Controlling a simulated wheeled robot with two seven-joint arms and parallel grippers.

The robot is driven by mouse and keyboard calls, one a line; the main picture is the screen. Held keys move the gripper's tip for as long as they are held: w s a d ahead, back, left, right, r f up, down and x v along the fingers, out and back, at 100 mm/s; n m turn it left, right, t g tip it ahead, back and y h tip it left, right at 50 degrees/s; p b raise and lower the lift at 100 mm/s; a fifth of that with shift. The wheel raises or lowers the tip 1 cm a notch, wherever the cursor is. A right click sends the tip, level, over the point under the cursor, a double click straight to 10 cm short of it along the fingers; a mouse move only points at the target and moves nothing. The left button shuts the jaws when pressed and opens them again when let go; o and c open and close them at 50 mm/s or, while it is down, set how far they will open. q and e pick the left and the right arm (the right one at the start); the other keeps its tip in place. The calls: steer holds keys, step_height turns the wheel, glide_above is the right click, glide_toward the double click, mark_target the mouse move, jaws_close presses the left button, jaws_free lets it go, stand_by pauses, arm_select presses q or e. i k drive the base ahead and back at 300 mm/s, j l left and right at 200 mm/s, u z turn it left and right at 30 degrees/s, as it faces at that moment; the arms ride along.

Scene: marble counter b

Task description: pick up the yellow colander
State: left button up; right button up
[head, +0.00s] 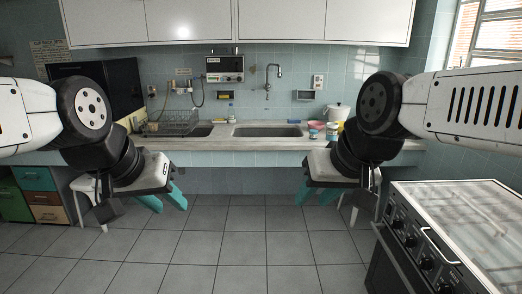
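I cannot make out a yellow colander clearly. A small yellow patch (341,127) shows on the counter, beside the white pitcher-like vessel and partly behind other things; it is too small to identify. My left gripper (171,205) points down in front of the counter at left, its teal fingers apart with nothing between them. My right gripper (313,202) points down in front of the counter at right, also with fingers apart and empty. Both are below the counter top and away from the things on it.
The marble counter (228,144) holds a dish rack (172,124), a sink (267,131), small pink and teal containers (332,132) and a white vessel (338,112). A stove (460,220) stands at the right front. The tiled floor (240,245) between is clear.

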mark_target(340, 129)
steer(key=i+z, duration=0.15)
steer(key=i, duration=0.5)
steer(key=i+z, duration=0.1)
steer(key=i, duration=0.6)
steer(key=i+j+z, duration=0.15)
steer(key=i, duration=0.5)
steer(key=i+l+z, duration=0.2)
steer(key=i+z, duration=0.7)
steer(key=i, duration=0.25)
steer(key=i+j+z, duration=0.25)
steer(key=i+z, duration=0.35)
steer(key=i, duration=0.25)
